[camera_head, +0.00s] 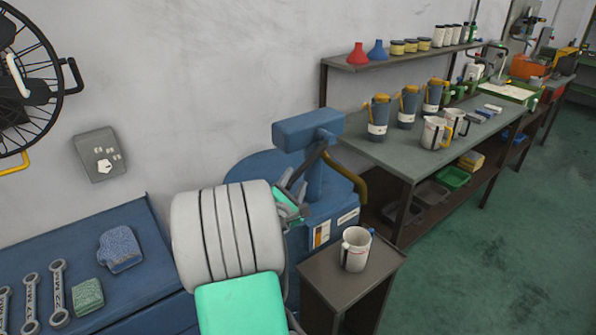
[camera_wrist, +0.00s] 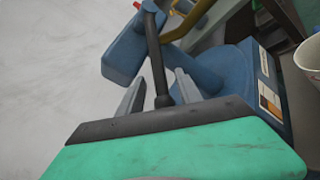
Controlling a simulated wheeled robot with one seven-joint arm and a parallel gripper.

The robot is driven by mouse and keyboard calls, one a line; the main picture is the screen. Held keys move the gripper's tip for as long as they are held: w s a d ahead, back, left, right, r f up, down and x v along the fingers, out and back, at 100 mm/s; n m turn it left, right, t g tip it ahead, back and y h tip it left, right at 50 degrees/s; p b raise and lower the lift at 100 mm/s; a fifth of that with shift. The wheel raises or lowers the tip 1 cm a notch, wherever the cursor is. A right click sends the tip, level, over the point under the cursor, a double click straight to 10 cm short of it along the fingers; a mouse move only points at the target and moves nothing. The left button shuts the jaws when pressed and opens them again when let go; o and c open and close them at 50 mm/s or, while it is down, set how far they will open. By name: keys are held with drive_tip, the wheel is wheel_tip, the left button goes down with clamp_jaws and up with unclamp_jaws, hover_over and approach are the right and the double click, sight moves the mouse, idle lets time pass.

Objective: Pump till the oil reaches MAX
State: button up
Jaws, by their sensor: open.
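A blue oil pump (camera_head: 314,180) with a box-shaped head stands behind my arm; it also shows in the wrist view (camera_wrist: 225,70). Its dark pump lever (camera_head: 309,162) slants down from the head. In the wrist view the lever (camera_wrist: 157,55) runs between the two fingers of my gripper (camera_wrist: 160,75). My gripper (camera_head: 296,192) is open around the lever, and I see no clear contact. A gauge window with white and orange (camera_head: 321,234) is on the pump's front, also in the wrist view (camera_wrist: 270,104). Its marks and the oil level are too small to read.
A white jug (camera_head: 355,250) stands on a small brown stand (camera_head: 350,280) right of the pump. A yellow hose (camera_head: 352,178) curves from the pump. A workbench (camera_head: 405,155) with jugs and cans is at right. A blue bench (camera_head: 150,215) with wrenches is at left.

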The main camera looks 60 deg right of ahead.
sight(297, 176)
drive_tip(key=d, duration=0.2)
drive_tip(key=w+d, duration=0.1)
drive_tip(key=d, duration=0.1)
drive_tip(key=shift+d+p, duration=0.15)
drive_tip(key=shift+p, duration=0.2)
drive_tip(key=shift+c, duration=0.4)
clamp_jaws()
idle(0.6)
